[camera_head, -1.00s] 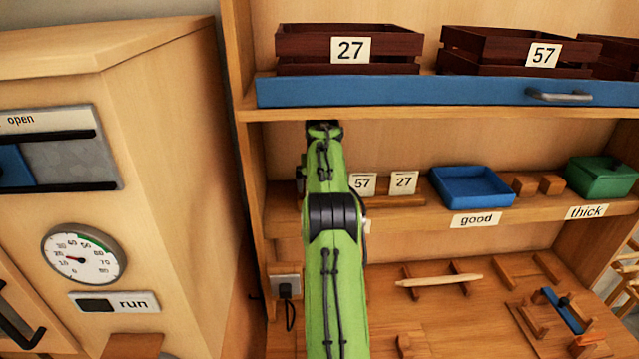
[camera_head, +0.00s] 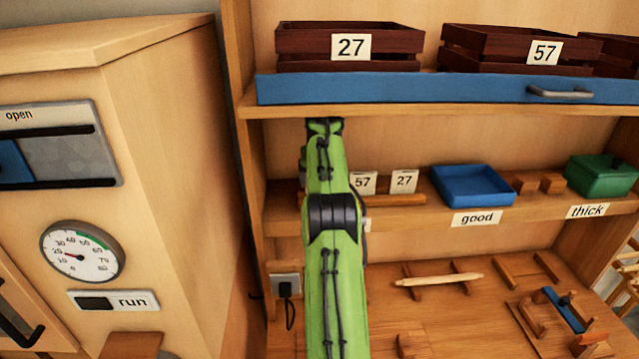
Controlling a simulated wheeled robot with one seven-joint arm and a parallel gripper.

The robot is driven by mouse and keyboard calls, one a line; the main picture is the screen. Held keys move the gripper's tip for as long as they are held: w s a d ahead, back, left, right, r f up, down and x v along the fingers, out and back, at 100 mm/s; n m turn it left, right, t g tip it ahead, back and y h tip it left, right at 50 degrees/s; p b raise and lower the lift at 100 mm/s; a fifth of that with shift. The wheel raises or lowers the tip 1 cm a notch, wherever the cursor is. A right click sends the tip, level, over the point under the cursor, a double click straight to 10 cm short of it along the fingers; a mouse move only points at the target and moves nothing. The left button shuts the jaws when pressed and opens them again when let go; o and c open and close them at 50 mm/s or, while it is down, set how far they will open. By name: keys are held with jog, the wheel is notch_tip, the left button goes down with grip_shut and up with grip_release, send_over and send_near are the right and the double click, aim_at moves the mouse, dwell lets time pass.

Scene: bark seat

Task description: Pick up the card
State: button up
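Two white cards stand upright on the middle shelf in a wooden holder: a card marked 57 (camera_head: 363,183) and a card marked 27 (camera_head: 403,181). My green arm reaches up and away to the left of them, and its far links cover the left part of that shelf. My gripper is hidden behind the arm, so its fingers and anything in them cannot be seen. The card marked 57 is close to the right edge of the arm; I cannot tell whether the gripper is near it.
A blue tray (camera_head: 472,186), small wooden blocks (camera_head: 551,183) and a green box (camera_head: 600,175) stand further right on the shelf. A cabinet (camera_head: 165,150) stands left. The bench below holds wooden racks (camera_head: 440,280).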

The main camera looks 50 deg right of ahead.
jog(key=s+a+b, duration=1)
jog(key=s+a, duration=0.1)
jog(key=a, duration=0.2)
jog(key=shift+s+a+f, duration=0.15)
jog(key=shift+s+f, duration=0.1)
jog(key=shift+s, duration=0.1)
jog(key=shift+w, duration=0.1)
